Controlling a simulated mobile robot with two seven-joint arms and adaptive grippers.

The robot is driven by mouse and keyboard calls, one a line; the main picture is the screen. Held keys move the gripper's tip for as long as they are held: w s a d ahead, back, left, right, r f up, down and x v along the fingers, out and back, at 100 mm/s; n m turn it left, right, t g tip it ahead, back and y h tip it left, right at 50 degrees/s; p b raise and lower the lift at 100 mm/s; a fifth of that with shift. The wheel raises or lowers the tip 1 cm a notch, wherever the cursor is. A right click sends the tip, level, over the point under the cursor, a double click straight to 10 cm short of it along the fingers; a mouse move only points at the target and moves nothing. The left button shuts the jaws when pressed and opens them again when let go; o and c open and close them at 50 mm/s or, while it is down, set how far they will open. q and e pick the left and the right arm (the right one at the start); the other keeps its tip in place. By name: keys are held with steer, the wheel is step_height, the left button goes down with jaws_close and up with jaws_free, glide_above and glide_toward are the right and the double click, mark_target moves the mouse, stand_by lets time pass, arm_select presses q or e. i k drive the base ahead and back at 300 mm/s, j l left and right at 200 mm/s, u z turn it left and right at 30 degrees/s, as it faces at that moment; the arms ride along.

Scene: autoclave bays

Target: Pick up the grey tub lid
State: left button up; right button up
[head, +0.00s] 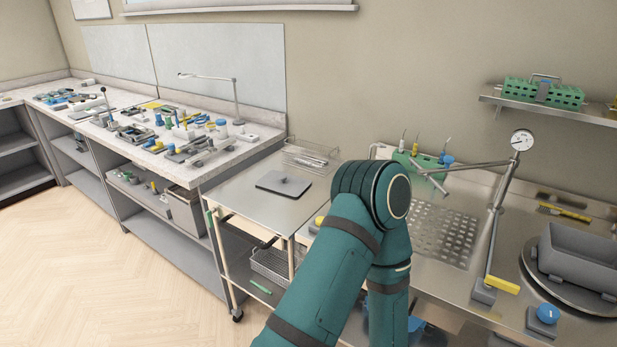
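The grey tub lid (284,184) is a flat dark grey plate with a small raised knob in its middle. It lies flat on the steel top of a cart (240,196), with nothing on it. A teal arm of mine rises from the bottom centre and bends just right of the cart. Its far end is hidden or out of frame. I see neither gripper. A grey tub (578,252) stands on a round dark plate at the far right.
A wire basket (312,156) sits behind the lid on the cart. A cluttered bench (225,165) adjoins the cart at left. To the right are a perforated steel drain area (445,232) and a dial gauge (522,140) on a stand. Open floor lies at front left.

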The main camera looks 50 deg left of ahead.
mark_target(291, 185)
steer(key=u, duration=1.9)
steer(key=z, duration=1.9)
steer(key=k+j, duration=0.1)
steer(key=j, duration=0.3)
steer(key=k+j, duration=0.1)
steer(key=j, duration=0.3)
steer(key=k+j, duration=0.1)
steer(key=j, duration=0.3)
steer(key=k+j, duration=0.1)
steer(key=j, duration=0.3)
steer(key=k+j, duration=0.1)
steer(key=j, duration=0.3)
